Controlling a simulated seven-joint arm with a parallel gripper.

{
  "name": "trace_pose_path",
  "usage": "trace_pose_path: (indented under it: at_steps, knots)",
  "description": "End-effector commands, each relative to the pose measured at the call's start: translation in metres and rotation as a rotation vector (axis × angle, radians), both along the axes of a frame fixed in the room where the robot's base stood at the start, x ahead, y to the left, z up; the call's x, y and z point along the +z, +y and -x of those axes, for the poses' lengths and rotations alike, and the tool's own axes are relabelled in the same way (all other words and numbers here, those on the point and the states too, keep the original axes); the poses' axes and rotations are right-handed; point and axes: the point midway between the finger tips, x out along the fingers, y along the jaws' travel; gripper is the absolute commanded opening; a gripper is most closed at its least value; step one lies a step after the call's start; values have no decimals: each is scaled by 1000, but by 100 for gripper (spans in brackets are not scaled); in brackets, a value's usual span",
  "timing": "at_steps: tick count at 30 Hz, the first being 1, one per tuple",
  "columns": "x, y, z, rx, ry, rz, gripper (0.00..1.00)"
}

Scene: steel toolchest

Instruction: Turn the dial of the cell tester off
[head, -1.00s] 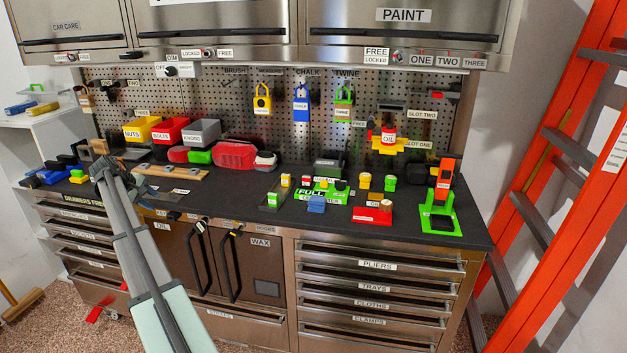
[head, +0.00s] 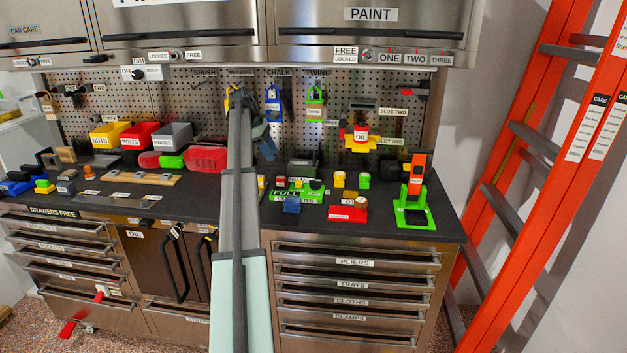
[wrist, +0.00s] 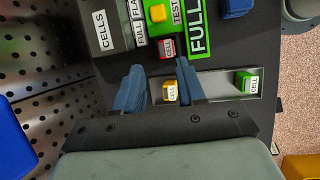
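The cell tester (head: 318,197) is a green board on the worktop, marked FULL. Part of it shows at the top of the wrist view (wrist: 205,50), with a TEST label and a yellow piece (wrist: 157,12) on it. I cannot tell for sure which part is the dial or how it is set. My gripper (head: 267,154) is raised above the worktop, left of the tester and in front of the pegboard. In the wrist view its two blue fingers (wrist: 160,76) are apart and hold nothing. A grey tray with a yellow cell (wrist: 170,92) and a green cell (wrist: 245,82) lies below them.
A red cell (wrist: 166,48) lies beside the tester. A blue block (head: 291,204) is at its front, and a red block (head: 347,211) and a green stand (head: 413,212) are to the right. Tools hang on the pegboard behind.

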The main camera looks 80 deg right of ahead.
Motion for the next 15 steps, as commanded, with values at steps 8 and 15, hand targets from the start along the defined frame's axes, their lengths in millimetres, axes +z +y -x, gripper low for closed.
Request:
trace_pose_path:
  at_steps: [8,15]
  knots:
    - [17,-10,88,1,-12,-104,39]
    - [11,-9,105,4,-15,-124,39]
